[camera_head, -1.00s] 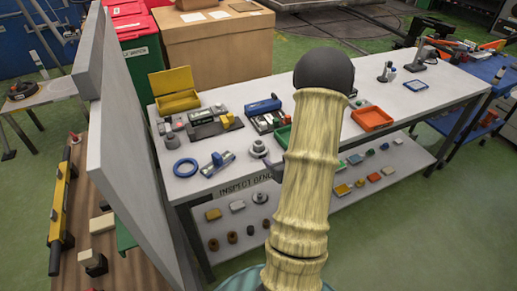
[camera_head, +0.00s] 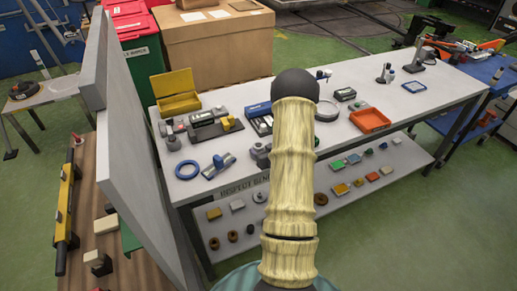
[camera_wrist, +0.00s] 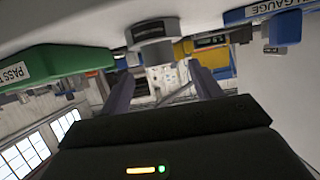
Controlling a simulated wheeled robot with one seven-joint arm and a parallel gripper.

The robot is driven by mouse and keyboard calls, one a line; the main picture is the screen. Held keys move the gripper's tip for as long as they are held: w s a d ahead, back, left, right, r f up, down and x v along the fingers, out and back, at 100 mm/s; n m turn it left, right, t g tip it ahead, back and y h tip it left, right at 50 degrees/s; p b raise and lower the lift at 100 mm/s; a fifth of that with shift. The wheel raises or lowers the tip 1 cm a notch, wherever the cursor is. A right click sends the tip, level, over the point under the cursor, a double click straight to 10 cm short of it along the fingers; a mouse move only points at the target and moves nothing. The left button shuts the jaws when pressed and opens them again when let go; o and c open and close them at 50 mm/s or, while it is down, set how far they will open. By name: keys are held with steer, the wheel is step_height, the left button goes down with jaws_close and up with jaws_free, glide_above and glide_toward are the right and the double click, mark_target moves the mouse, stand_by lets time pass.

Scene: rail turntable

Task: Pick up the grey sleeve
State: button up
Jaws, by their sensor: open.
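The grey sleeve (camera_head: 261,153), a short flanged grey cylinder, stands near the front edge of the inspection bench (camera_head: 207,183). In the head view my arm partly hides it. In the wrist view, which is upside down, the sleeve (camera_wrist: 153,38) appears at the top middle, just beyond my fingertips. My gripper (camera_wrist: 160,72) is open, with one finger on each side of the sleeve's line and nothing between them. In the head view my arm hides my gripper.
A green tray labelled PASS (camera_wrist: 60,65) lies close beside the sleeve. A blue gauge (camera_wrist: 285,27) is on the other side. A clamp-like blue and grey fixture (camera_head: 217,165), a blue ring (camera_head: 187,170) and an orange tray (camera_head: 370,120) are on the bench. A lower shelf holds small parts.

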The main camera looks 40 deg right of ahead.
mark_target(259, 146)
steer(key=shift+p+x, duration=1.1)
steer(key=shift+x, duration=1.5)
steer(key=shift+s, duration=0.1)
steer(key=shift+d, duration=0.1)
steer(key=c, duration=1.2)
